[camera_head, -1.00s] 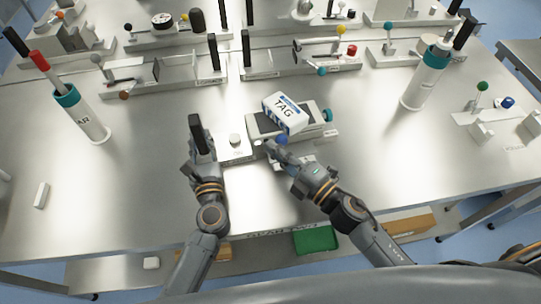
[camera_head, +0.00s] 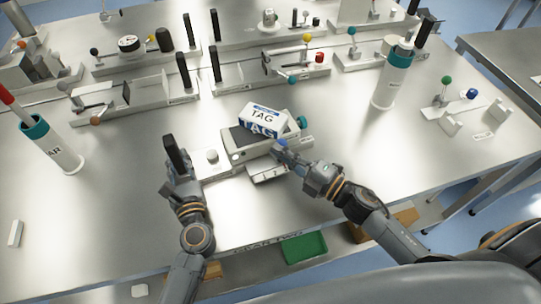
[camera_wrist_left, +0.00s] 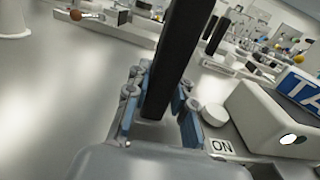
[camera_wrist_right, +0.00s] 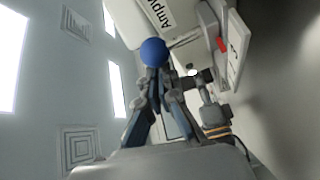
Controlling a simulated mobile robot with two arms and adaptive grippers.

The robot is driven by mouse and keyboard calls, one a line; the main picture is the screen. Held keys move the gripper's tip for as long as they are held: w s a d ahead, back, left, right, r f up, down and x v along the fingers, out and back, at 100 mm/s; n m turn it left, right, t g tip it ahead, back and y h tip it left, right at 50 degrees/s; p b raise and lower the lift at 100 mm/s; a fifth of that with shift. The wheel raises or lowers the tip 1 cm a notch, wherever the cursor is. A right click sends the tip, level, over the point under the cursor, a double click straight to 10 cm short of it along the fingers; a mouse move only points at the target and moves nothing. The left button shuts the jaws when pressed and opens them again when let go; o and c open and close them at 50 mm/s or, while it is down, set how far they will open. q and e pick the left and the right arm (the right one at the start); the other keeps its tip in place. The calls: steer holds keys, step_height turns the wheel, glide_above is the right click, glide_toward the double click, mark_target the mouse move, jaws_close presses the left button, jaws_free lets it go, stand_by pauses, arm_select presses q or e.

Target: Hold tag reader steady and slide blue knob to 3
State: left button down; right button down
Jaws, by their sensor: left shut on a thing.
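The tag reader (camera_head: 229,156) is a pale box at the middle of the bench, with a white and blue TAG block (camera_head: 262,118) on top. A black upright handle (camera_head: 176,156) stands at its left end, and my left gripper (camera_head: 178,175) is shut on it; the left wrist view shows the fingers around its base. The blue knob (camera_head: 283,144) is a ball at the reader's front right. My right gripper (camera_head: 287,153) is at it, its narrowed fingertips (camera_wrist_right: 154,80) just under the ball (camera_wrist_right: 154,52). Whether they grip it is unclear. I cannot read the knob's scale.
A white round button (camera_head: 211,156) and an ON label (camera_wrist_left: 221,146) lie beside the handle. White cylinders stand left (camera_head: 54,150) and right (camera_head: 386,88). Fixtures with rods and coloured knobs fill the back. A green tray (camera_head: 304,248) is below the front edge.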

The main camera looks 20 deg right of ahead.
arm_select(q)
steer(key=shift+s+a+f, duration=0.2)
steer(key=shift+f, duration=0.4)
arm_select(e)
steer(key=shift+w+d+f, duration=0.1)
steer(key=shift+w+d, duration=0.05)
steer(key=shift+d, duration=0.1)
steer(key=shift+s+a, duration=0.2)
steer(key=shift+a, duration=0.25)
arm_select(q)
steer(key=shift+d, duration=0.15)
arm_select(e)
steer(key=s+d, duration=0.1)
steer(key=s, duration=0.5)
steer(key=s+d, duration=0.1)
steer(key=s, duration=0.2)
steer(key=shift+s+d, duration=0.15)
steer(key=shift+d, duration=0.15)
steer(key=shift+r, duration=0.2)
arm_select(q)
steer(key=shift+w+r, duration=0.1)
steer(key=shift+r, duration=0.2)
arm_select(e)
steer(key=shift+r, duration=0.1)
